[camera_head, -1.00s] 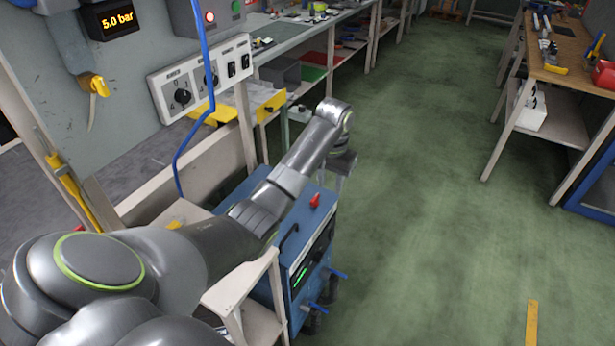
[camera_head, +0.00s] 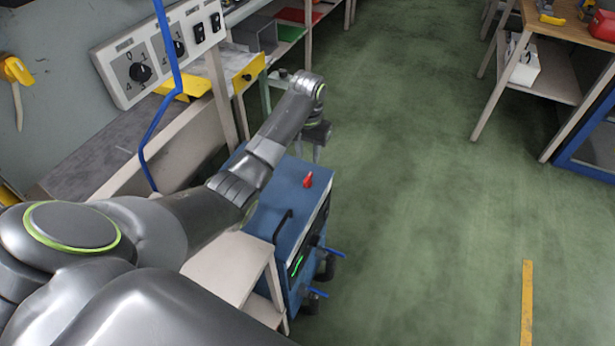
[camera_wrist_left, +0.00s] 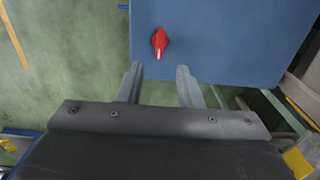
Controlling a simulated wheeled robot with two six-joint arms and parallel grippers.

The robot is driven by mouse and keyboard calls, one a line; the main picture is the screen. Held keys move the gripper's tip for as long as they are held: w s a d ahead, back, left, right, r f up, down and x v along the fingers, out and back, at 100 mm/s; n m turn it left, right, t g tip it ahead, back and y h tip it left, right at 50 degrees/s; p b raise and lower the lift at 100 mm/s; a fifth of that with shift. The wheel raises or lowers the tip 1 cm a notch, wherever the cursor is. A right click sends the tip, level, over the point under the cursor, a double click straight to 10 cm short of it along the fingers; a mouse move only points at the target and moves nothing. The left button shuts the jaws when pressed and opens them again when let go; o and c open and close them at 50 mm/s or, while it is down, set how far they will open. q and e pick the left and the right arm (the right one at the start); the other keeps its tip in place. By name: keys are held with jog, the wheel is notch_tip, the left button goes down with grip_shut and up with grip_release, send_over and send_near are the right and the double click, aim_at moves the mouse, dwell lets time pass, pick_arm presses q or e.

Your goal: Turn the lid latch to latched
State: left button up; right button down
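The lid latch is a small red knob (camera_head: 308,180) on the flat blue lid of a blue machine (camera_head: 262,215). In the left wrist view the red knob (camera_wrist_left: 160,42) has a white line on it and points roughly along the picture's vertical. My left gripper (camera_head: 317,150) hangs beyond the machine's far edge in the head view. In the left wrist view its two fingers (camera_wrist_left: 158,85) are spread apart with nothing between them; the knob lies ahead of the tips, apart from them. My right gripper is in neither view.
A black handle (camera_head: 283,227) stands on the lid's near side. Blue levers (camera_head: 330,251) stick out from the machine's side. A panel with rotary switches (camera_head: 160,50) and a blue hose (camera_head: 165,95) are at the left.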

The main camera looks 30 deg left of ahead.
aim_at(308, 177)
pick_arm(q)
notch_tip(308, 177, down, 9)
jog(key=shift+f+b, duration=0.2)
jog(key=shift+b, duration=0.2)
jog(key=shift+c, duration=0.3)
grip_shut()
